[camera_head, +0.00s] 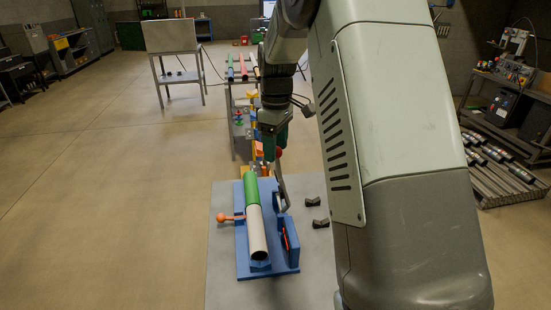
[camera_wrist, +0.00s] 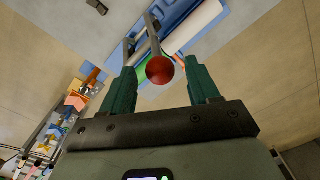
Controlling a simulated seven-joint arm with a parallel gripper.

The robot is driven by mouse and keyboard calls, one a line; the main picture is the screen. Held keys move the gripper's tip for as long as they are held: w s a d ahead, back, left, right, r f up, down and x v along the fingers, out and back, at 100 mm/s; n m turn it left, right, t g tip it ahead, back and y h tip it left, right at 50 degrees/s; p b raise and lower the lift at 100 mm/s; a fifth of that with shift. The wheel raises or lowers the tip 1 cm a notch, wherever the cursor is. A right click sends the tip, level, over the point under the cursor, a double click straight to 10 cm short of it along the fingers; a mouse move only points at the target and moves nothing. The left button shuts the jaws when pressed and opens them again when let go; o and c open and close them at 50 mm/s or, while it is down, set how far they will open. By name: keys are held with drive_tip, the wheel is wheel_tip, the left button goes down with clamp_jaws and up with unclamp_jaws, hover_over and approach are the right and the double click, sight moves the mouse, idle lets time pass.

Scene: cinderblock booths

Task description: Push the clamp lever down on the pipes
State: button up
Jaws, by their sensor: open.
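A green pipe (camera_head: 251,189) and a white pipe (camera_head: 257,231) lie end to end in a blue clamp fixture (camera_head: 283,266). The metal clamp lever (camera_head: 282,185) stands raised at the fixture's right side, with a red ball knob (camera_head: 278,153) at its top. My gripper (camera_head: 274,150) is above the fixture's far end, with its green fingers open. In the wrist view, the red knob (camera_wrist: 160,69) shows between the open fingertips (camera_wrist: 161,63), with gaps on both sides. I cannot tell whether the knob lies fully within their depth.
The fixture stands on a grey table (camera_head: 222,285). An orange-knobbed handle (camera_head: 226,218) sticks out on its left. Two small dark blocks (camera_head: 317,223) lie to its right. A rack with coloured pipes (camera_head: 242,68) stands beyond. My arm hides much of the right side.

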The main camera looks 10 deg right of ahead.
hover_over(278, 176)
drive_tip(key=shift+w+a+f, duration=0.15)
drive_tip(key=shift+f, duration=0.95)
drive_tip(key=shift+w+a+f, duration=0.1)
drive_tip(key=shift+f, duration=0.95)
drive_tip(key=shift+c, duration=0.4)
clamp_jaws()
